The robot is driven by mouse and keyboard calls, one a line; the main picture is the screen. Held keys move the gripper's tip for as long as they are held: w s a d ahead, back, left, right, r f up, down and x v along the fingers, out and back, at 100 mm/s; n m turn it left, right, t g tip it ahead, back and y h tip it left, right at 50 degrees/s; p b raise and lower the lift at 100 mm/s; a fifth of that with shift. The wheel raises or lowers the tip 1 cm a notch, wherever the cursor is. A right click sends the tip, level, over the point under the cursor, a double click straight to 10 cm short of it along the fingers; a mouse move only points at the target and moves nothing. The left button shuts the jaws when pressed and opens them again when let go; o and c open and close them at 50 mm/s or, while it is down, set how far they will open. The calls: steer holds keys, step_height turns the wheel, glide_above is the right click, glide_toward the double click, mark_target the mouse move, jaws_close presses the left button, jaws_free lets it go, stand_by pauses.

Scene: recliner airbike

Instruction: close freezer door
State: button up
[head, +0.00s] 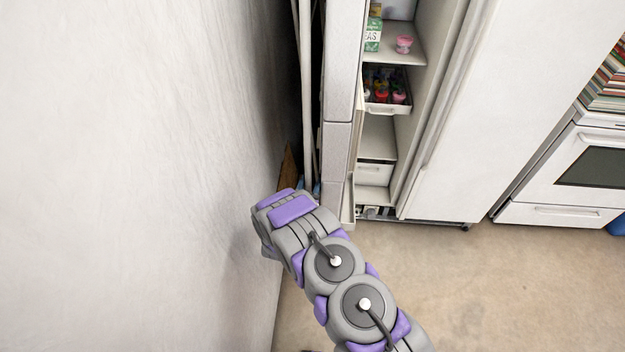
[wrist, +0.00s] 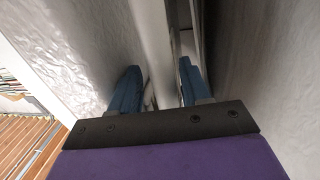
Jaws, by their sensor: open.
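The freezer door (head: 340,90) stands open and shows nearly edge-on in the head view, close to the pale wall on the left. A long pale handle (head: 305,90) runs along its wall-facing side. The open freezer compartment (head: 378,135) with its shelves is to the right of the door. My gripper (wrist: 158,64) is open, with its blue fingers on either side of a pale upright bar (wrist: 153,35), which looks like the handle. Whether a finger touches it I cannot tell. In the head view, my wrist hides most of the gripper by the door's lower end.
The wall (head: 130,170) is close on the left, leaving a narrow gap behind the door. A closed white fridge door (head: 500,100) and an oven (head: 580,165) stand to the right. The floor (head: 460,285) in front is mostly clear.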

steer(key=shift+a, duration=0.55)
steer(key=c, duration=0.5)
steer(key=shift+d, duration=0.4)
jaws_close()
steer(key=shift+a, duration=0.1)
